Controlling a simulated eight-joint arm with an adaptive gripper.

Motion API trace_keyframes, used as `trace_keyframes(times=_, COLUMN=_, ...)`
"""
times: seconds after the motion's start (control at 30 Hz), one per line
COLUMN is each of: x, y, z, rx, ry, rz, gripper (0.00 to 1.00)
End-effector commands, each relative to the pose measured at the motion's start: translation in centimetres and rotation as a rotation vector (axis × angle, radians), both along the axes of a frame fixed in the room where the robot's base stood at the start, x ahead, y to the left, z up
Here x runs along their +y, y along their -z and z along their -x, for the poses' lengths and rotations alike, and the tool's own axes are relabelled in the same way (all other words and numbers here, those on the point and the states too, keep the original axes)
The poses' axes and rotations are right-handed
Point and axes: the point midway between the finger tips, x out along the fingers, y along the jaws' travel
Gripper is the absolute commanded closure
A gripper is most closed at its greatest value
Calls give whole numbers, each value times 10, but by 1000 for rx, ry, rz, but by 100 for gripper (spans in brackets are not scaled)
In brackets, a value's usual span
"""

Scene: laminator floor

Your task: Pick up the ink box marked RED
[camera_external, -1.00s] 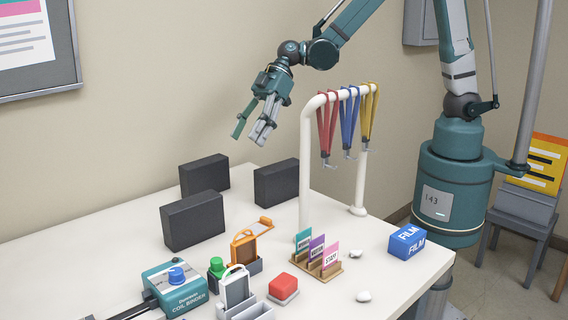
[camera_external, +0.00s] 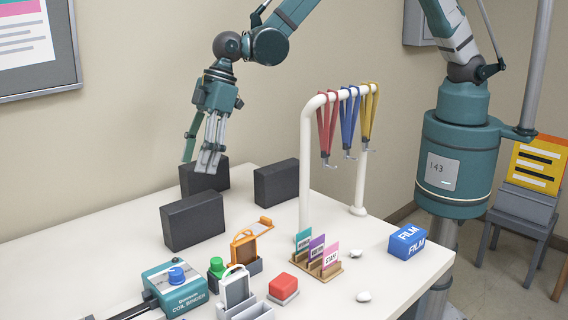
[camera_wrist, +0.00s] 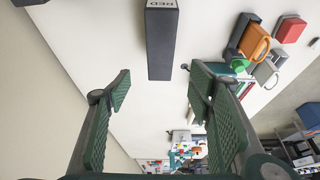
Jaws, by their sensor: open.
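Three dark upright boxes stand at the back of the white table: a rear left box (camera_external: 207,179), a front left box (camera_external: 192,221) and a right box (camera_external: 277,183). In the wrist view a dark box marked RED (camera_wrist: 161,45) sits at the top centre, its label cut by the frame edge. I cannot tell for sure which outside-view box it is. My gripper (camera_external: 200,165) is open, pointing down, and overlaps the rear left box in the outside view. In the wrist view its fingers (camera_wrist: 160,88) are spread and empty, with the RED box beyond them.
A white rack (camera_external: 305,165) with hanging lanyards stands right of the boxes. A coil binder (camera_external: 177,287), an orange holder (camera_external: 248,243), a red button (camera_external: 283,287), a card stand (camera_external: 318,262) and a film box (camera_external: 407,241) lie nearer the front. The wall is behind.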

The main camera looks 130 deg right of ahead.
Motion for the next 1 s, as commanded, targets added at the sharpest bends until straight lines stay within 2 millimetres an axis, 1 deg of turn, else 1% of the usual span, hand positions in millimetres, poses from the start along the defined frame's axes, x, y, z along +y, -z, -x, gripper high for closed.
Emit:
trace_keyframes(times=0.03, x=1, y=2, z=-4, rx=5, ry=2, rz=5, gripper=48)
trace_keyframes(times=0.1, x=0, y=19, z=-2, rx=4, ry=2, rz=3, gripper=48)
trace_keyframes(times=0.2, x=0, y=34, z=-2, rx=3, ry=2, rz=3, gripper=48)
trace_keyframes(times=0.33, x=0, y=46, z=-2, rx=3, ry=2, rz=2, gripper=48)
trace_keyframes(times=0.47, x=0, y=51, z=-2, rx=3, ry=2, rz=2, gripper=48)
trace_keyframes(times=0.83, x=0, y=52, z=-2, rx=3, ry=1, rz=3, gripper=48)
trace_keyframes(times=1.0, x=0, y=59, z=-6, rx=3, ry=1, rz=3, gripper=48)
